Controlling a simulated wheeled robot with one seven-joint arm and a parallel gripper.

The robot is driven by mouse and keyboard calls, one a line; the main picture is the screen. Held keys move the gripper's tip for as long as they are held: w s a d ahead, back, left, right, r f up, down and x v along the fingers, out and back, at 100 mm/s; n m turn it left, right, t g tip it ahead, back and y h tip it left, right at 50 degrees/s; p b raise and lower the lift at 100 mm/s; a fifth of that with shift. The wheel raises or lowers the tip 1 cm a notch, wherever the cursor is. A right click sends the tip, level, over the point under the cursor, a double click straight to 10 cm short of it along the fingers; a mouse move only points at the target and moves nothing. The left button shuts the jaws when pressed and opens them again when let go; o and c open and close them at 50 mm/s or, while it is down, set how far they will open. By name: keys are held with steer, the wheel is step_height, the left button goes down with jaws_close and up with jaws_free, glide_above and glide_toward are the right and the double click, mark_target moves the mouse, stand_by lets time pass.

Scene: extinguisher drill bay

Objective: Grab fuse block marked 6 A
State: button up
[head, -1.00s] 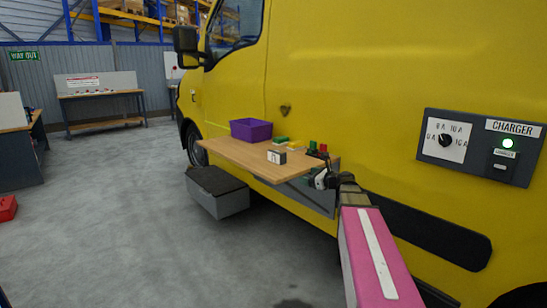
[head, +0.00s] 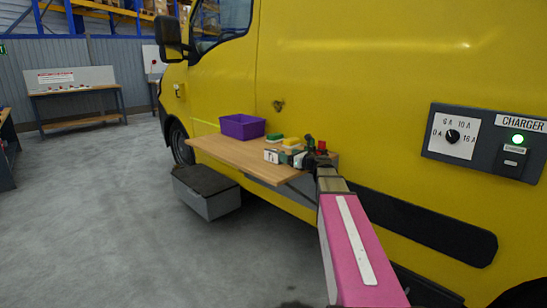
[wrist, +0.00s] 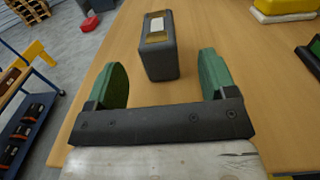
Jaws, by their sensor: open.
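A dark grey block (wrist: 162,60) with a gold-coloured top and a small white label stands upright on the wooden shelf (wrist: 100,115). Its marking is too small to read in the wrist view. My gripper (wrist: 160,76) is open, with its two green fingers on either side of the block's near end and gaps left and right. In the head view a block with a white face (head: 271,156) stands near the shelf's front edge, beside my gripper (head: 302,156); its marking is not legible.
A purple bin (head: 242,127) stands on the shelf's far part. A green block (head: 275,137) and a yellow block (head: 291,141) sit behind my gripper. The yellow van (head: 350,60) walls off the back. A grey step box (head: 207,192) is below.

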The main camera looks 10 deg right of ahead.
mark_target(278, 151)
steer(key=x, duration=0.6)
steer(key=shift+w+a+r, duration=0.1)
steer(key=shift+w+a, duration=0.15)
steer(key=shift+a, duration=0.1)
steer(key=c, duration=1.1)
